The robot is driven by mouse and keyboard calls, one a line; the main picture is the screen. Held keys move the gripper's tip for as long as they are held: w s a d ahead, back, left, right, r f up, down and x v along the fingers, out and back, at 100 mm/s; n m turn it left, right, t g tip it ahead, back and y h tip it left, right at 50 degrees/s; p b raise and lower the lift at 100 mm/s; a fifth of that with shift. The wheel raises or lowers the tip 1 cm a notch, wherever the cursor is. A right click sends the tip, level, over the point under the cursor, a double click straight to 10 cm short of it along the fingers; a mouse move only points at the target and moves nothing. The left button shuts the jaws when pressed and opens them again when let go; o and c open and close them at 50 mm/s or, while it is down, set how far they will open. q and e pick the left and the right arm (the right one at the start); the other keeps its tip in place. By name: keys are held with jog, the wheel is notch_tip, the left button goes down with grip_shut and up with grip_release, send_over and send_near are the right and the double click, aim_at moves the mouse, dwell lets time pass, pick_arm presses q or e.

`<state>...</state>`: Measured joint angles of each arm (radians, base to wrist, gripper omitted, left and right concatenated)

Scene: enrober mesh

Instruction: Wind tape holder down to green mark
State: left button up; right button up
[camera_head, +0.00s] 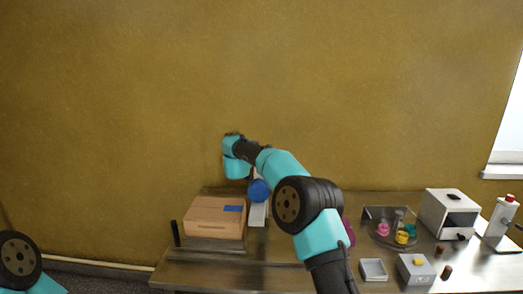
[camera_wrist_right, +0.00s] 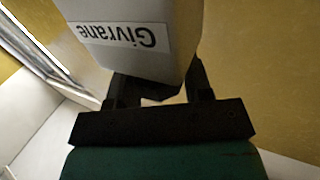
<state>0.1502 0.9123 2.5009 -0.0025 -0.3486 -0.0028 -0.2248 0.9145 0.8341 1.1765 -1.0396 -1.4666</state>
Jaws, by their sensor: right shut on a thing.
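In the right wrist view, a pale body (camera_wrist_right: 155,62) with the label "Givrane" (camera_wrist_right: 122,35), upside down, lies between the dark fingers of my right gripper (camera_wrist_right: 158,90). The gripper is shut on it; its far end runs out of the picture. In the head view my right arm reaches up and left over the table, and its fingertips cannot be made out. A blue round thing (camera_head: 258,190) and a white upright piece (camera_head: 257,215) show just below that arm's end. I cannot make out a tape holder or green mark. My left gripper is out of view.
A cardboard box (camera_head: 215,218) stands on the table's left. To the right are a tray (camera_head: 374,214) with small coloured items, a white machine (camera_head: 448,215), a white column with a red top (camera_head: 500,217), a small open box (camera_head: 373,270) and a grey box (camera_head: 415,270).

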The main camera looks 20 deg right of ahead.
jog(key=shift+r, duration=0.15)
dwell(0.3)
jog(key=o, duration=0.9)
jog(key=shift+o, duration=0.2)
jog(key=v, duration=1.7)
jog(key=shift+a, duration=0.3)
